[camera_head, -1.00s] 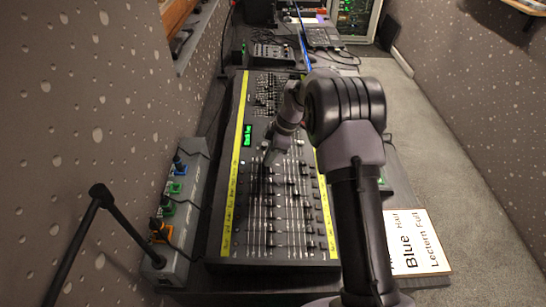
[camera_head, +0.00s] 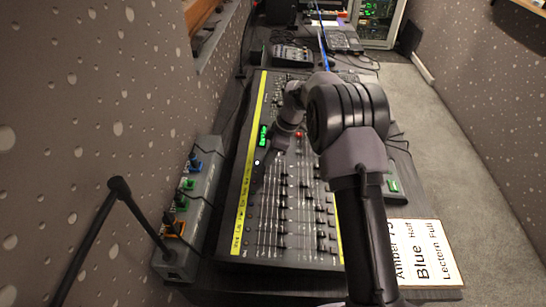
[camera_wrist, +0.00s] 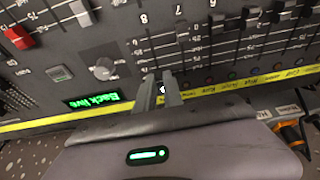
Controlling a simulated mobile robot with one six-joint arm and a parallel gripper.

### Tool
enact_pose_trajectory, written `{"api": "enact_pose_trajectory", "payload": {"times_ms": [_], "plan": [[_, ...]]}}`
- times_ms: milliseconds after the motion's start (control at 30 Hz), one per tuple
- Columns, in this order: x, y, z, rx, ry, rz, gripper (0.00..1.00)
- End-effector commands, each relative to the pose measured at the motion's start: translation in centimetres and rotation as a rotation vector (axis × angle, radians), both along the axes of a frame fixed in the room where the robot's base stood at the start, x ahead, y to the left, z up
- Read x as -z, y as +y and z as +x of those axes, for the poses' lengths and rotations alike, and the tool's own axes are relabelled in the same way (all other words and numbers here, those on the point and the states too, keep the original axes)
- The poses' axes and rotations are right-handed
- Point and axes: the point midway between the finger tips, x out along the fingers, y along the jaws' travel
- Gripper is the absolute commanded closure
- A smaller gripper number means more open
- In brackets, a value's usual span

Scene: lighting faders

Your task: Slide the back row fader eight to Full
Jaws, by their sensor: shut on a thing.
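The lighting console (camera_head: 257,215) lies ahead with rows of faders. In the wrist view, the figure 8 (camera_wrist: 142,18) marks a channel, with a scale (camera_wrist: 135,43) below it. My gripper (camera_wrist: 159,76) is at this channel, low in the picture near the yellow label strip (camera_wrist: 220,87). It is shut on the fader eight cap, which its fingers hide. A small white light (camera_wrist: 162,89) shows between the fingers.
A grey knob (camera_wrist: 103,69) and a red fader cap (camera_wrist: 19,37) are to the left. A grey box with coloured plugs (camera_head: 205,205) stands left of the console. A cue card (camera_head: 425,252) lies right.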

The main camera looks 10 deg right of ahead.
Motion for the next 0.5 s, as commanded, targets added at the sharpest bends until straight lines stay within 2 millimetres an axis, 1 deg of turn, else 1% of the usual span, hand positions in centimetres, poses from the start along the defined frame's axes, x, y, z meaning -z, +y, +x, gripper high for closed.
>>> {"api": "enact_pose_trajectory", "payload": {"times_ms": [33, 67, 367, 500], "plan": [[-0.01, -0.01, 0.01, 0.0, 0.0, 0.0, 0.84], [-0.01, -0.01, 0.0, 0.0, 0.0, 0.0, 0.79], [-0.04, -0.03, -0.01, 0.0, 0.0, 0.0, 0.78], [-0.97, -0.04, 0.0, 0.0, 0.0, 0.0, 0.78]]}}
